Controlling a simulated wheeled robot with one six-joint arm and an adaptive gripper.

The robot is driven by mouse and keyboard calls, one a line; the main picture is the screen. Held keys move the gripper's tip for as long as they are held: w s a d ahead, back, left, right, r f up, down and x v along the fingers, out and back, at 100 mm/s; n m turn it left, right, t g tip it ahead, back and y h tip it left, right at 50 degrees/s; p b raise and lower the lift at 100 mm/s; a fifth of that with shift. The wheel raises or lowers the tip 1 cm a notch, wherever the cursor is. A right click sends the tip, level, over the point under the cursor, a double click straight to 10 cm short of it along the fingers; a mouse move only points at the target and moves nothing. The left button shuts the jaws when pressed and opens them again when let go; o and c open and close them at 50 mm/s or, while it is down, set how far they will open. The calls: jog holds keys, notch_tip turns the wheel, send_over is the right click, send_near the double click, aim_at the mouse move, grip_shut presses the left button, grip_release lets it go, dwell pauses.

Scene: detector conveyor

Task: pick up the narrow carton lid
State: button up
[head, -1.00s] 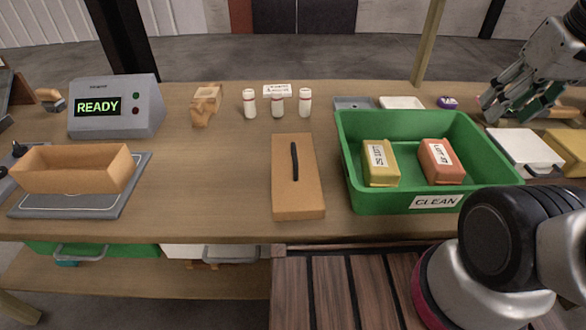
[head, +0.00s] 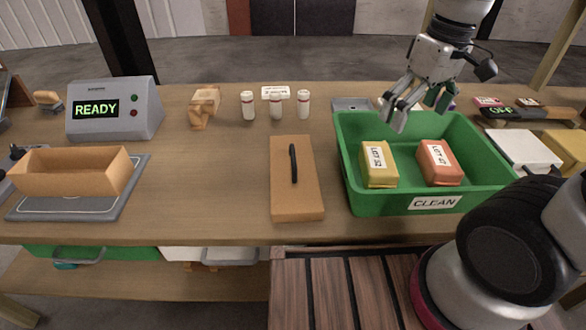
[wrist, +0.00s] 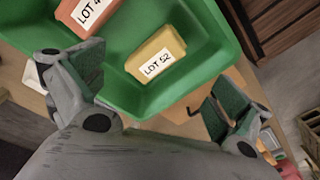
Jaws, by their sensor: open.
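The narrow carton lid (head: 297,190) is a flat tan cardboard piece with a dark raised handle (head: 293,164) along its middle. It lies on the table in the head view, just left of the green tray. In the wrist view part of a tan piece with a dark handle (wrist: 190,105) shows beyond the tray's edge, partly hidden by a finger. My gripper (head: 418,108) is open and empty above the back of the green tray, to the right of the lid and apart from it.
The green tray (head: 434,202) marked CLEAN holds a yellow block (head: 378,165) and an orange block (head: 440,163). An open tan carton (head: 72,172) sits on a grey plate at left. White bottles (head: 276,107) stand behind the lid. Table left of the lid is clear.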

aim_at(294, 154)
jog(key=w+a+f+n+y, duration=0.1)
jog(key=w+a+f+n, duration=0.15)
jog(key=a+n, duration=0.55)
jog(key=w+a+f+n, duration=0.2)
jog(key=a+f+n, duration=0.25)
jog(key=a, duration=0.75)
jog(key=shift+g, duration=0.4)
jog(key=f, duration=0.2)
jog(key=a+f, duration=0.1)
jog(key=f, duration=0.1)
jog(key=a+f, duration=0.1)
jog(key=f, duration=0.2)
jog(key=shift+w, duration=0.2)
jog(key=c, duration=0.9)
